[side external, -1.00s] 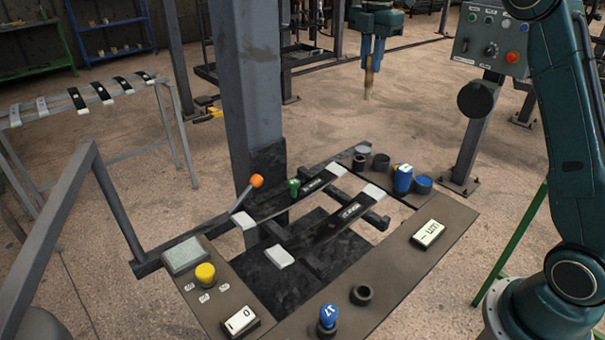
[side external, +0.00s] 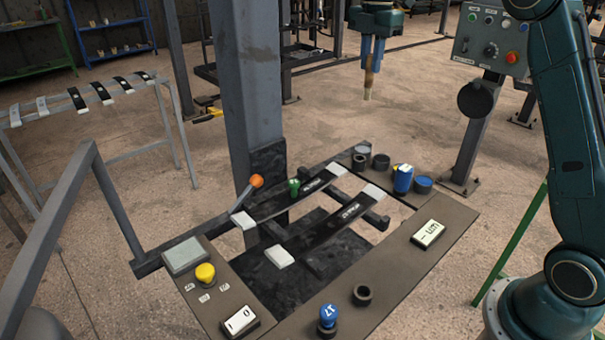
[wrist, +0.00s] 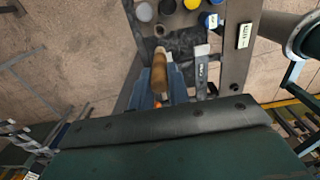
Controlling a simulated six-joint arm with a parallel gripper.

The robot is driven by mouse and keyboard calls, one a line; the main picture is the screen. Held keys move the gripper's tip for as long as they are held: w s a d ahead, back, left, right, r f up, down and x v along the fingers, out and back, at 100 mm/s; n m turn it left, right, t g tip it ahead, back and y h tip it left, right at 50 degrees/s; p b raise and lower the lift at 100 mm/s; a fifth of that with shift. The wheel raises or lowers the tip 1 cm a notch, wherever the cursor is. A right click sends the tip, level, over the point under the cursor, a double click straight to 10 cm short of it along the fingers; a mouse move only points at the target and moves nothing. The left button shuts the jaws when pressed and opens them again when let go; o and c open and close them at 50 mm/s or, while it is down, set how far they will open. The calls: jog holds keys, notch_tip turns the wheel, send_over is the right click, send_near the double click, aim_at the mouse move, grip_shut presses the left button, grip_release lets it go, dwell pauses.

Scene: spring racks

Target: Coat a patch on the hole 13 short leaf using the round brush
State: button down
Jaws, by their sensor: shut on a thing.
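My gripper (side external: 374,50) is shut on the round brush (side external: 368,84), which has a brown wooden handle and a pale tip pointing down. It hangs in the air above the floor, behind and apart from the work frame. The wrist view also shows the brush (wrist: 159,72) between my blue fingers. Two dark leaves with pale ends lie side by side on the frame: a far leaf (side external: 285,204) and a near leaf (side external: 318,232). Each has small white lettering that I cannot read. I cannot tell which is the short leaf, and no hole number is readable.
Several small pots, including a blue-topped can (side external: 403,179), stand at the frame's back right. An orange-knobbed lever (side external: 257,181) and a grey post (side external: 247,80) rise beside the leaves. A yellow button (side external: 205,273) and a blue knob (side external: 328,315) are at the front. More leaves (side external: 102,93) lie on a rack at left.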

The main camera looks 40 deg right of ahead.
dwell(0.4)
jog(key=s+d+f, duration=0.3)
jog(key=d+f, duration=0.2)
jog(key=f, duration=0.5)
jog(key=shift+s+d+f, duration=0.15)
jog(key=shift+s+f, duration=0.1)
jog(key=shift+f, duration=0.1)
jog(key=shift+f, duration=2.9)
jog(key=shift+f, duration=0.5)
jog(key=shift+r, duration=0.1)
notch_tip(320, 180, up, 7)
dwell(1.2)
dwell(0.6)
